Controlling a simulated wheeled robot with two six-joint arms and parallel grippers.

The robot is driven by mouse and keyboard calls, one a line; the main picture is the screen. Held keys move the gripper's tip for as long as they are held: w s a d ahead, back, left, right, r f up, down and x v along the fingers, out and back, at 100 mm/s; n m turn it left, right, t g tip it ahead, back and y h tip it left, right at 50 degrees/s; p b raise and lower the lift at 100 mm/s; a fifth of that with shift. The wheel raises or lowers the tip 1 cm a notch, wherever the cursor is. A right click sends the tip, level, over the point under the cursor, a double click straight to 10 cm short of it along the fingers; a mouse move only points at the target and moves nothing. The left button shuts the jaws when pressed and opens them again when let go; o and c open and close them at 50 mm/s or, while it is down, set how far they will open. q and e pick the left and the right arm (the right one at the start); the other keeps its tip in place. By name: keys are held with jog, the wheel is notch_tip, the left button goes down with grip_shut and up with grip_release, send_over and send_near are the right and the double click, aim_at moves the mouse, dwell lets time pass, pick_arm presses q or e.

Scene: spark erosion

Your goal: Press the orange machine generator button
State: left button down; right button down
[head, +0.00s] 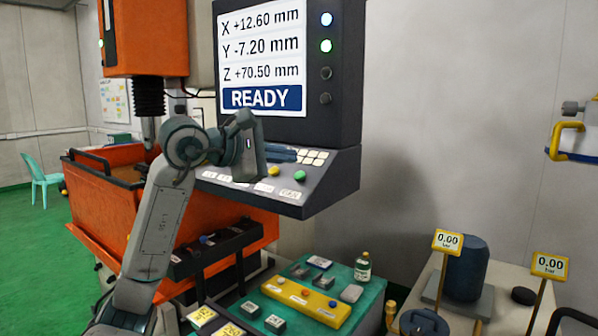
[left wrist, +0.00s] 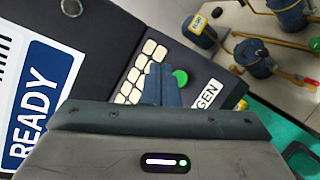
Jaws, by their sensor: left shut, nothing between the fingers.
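The orange machine (head: 120,210) stands at the left, with a dark control console (head: 335,185) beside it. A round green button (head: 299,176) sits on the sloped panel above a label reading GEN (head: 290,194). In the left wrist view the green button (left wrist: 180,77) shows just right of my fingers, with the GEN label (left wrist: 208,93) below right. My left gripper (head: 294,156) is shut and empty, reaching over the panel near the white keys. Its fingertips also show in the left wrist view (left wrist: 160,72); I cannot tell whether they touch the panel. My right gripper is out of view.
A screen (head: 262,58) reading READY rises behind the panel. A yellow button (head: 274,171) sits left of the green one. Below is a green-topped table (head: 375,290) with small parts and a bottle (head: 363,267). Gauges (head: 447,241) stand at the right.

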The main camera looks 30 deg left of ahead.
pick_arm(q)
jog(key=s+r, duration=0.1)
jog(key=r+p, duration=0.1)
jog(key=shift+s+r, duration=0.3)
jog(key=shift+s, duration=0.1)
